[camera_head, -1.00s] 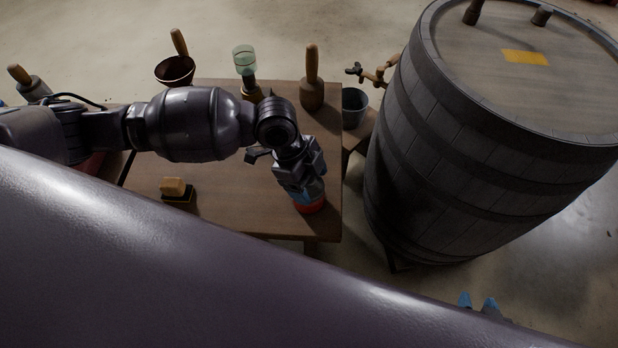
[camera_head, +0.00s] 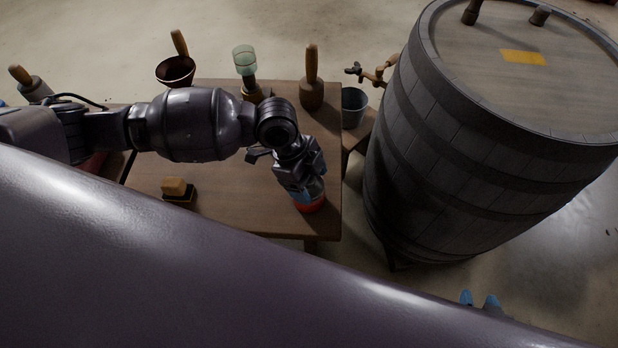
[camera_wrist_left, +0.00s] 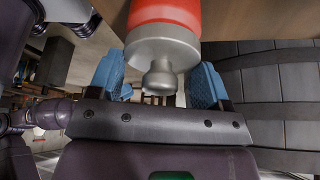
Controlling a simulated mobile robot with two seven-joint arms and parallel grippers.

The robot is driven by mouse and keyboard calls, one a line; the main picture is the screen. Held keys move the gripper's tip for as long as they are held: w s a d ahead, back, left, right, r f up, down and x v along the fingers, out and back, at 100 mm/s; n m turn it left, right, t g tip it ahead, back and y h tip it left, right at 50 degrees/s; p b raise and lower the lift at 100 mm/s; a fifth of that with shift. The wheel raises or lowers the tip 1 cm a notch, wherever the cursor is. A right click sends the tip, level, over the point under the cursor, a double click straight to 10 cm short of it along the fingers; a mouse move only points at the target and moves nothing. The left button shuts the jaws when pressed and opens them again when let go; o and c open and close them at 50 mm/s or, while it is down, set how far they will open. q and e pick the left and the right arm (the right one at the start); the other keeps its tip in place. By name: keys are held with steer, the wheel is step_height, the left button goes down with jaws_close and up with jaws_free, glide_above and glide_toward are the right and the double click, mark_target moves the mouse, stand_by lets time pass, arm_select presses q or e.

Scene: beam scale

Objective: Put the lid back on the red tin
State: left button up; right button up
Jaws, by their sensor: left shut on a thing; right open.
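The red tin (camera_head: 312,208) stands near the right front corner of the wooden table, mostly hidden under my left gripper (camera_head: 306,192). In the left wrist view the tin (camera_wrist_left: 165,12) shows with the grey metal lid (camera_wrist_left: 160,45) against its end, with no gap that I can see. The lid's knob points toward my palm. My right gripper (camera_head: 479,299) shows only as two blue fingertips, apart and empty, low in the head view.
A wooden block with a dark base (camera_head: 177,190) lies on the table (camera_head: 235,205). A green-topped glass (camera_head: 245,62) and a wooden mallet (camera_head: 312,85) stand at the back edge. A large barrel (camera_head: 470,160) and a bucket (camera_head: 354,106) are to the right.

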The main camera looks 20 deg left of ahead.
steer(key=shift+a, duration=0.1)
arm_select(q)
steer(key=o, duration=1)
steer(key=shift+c, duration=0.2)
arm_select(e)
steer(key=shift+a, duration=0.1)
steer(key=shift+r, duration=0.1)
arm_select(q)
steer(key=shift+r+p, duration=0.45)
steer(key=shift+r, duration=0.2)
steer(key=shift+r+p, duration=1.25)
steer(key=shift+r, duration=0.35)
steer(key=shift+r+p, duration=1.05)
steer(key=shift+r, duration=0.2)
arm_select(e)
step_height(320, 180, up, 7)
steer(key=w, duration=0.1)
steer(key=shift+w+d+r+t, duration=0.15)
steer(key=shift+w+d+t, duration=0.1)
steer(key=shift+t, duration=0.15)
